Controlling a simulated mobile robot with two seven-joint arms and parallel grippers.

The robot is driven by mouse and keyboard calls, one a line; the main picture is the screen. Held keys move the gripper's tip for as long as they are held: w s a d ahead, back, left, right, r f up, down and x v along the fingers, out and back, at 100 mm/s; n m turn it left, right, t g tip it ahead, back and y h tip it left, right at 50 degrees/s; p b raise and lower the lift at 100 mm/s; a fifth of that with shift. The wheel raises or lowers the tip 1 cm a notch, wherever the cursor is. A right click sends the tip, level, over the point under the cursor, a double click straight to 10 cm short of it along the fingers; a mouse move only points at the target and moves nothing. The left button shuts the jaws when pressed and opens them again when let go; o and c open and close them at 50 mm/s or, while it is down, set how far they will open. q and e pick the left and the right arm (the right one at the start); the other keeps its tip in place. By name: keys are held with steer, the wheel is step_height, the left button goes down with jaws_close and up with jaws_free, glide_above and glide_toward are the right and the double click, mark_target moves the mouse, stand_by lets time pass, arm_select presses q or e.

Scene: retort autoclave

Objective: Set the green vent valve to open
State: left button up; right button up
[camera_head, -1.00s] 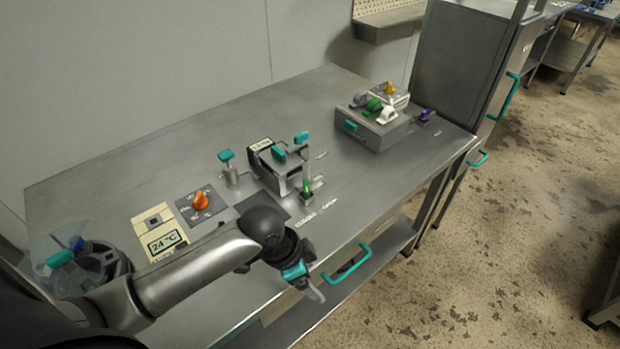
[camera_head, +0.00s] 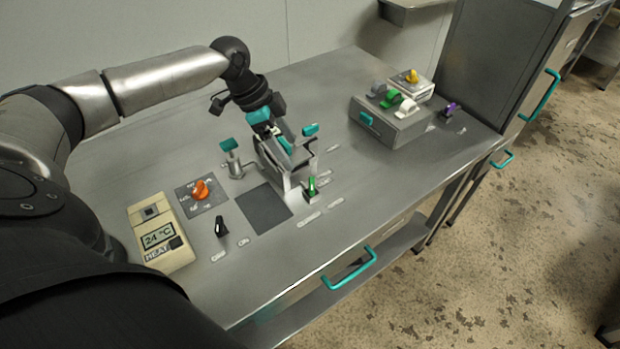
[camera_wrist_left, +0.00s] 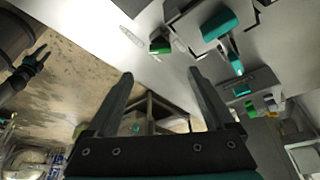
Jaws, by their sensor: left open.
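The green vent valve (camera_head: 312,186) is a small upright green lever on a dark base, on the bench at the front right corner of the grey metal retort (camera_head: 296,181). It also shows in the left wrist view (camera_wrist_left: 160,46), near the top centre. My left gripper (camera_head: 284,134) is above and behind the retort, apart from the valve. In the left wrist view its two fingers (camera_wrist_left: 161,80) are spread with nothing between them. A dark gripper with teal, seemingly my right one (camera_wrist_left: 36,62), shows at the left of that view; its jaws are unclear.
An orange knob (camera_head: 201,190), a black switch (camera_head: 221,227) and a 24 °C heat display (camera_head: 160,236) sit left of the retort. Teal levers (camera_head: 229,146) (camera_head: 311,130) stand near it. A grey box (camera_head: 385,130) with coloured levers is farther right. The front bench edge is clear.

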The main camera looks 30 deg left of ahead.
mark_target(311, 183)
arm_select(q)
steer(key=b+x, duration=0.1)
steer(key=x, duration=1.1)
steer(key=shift+w+a+f+b, duration=0.1)
steer(key=shift+f+b, duration=0.05)
steer(key=shift+b, duration=0.25)
steer(key=c, duration=1.4)
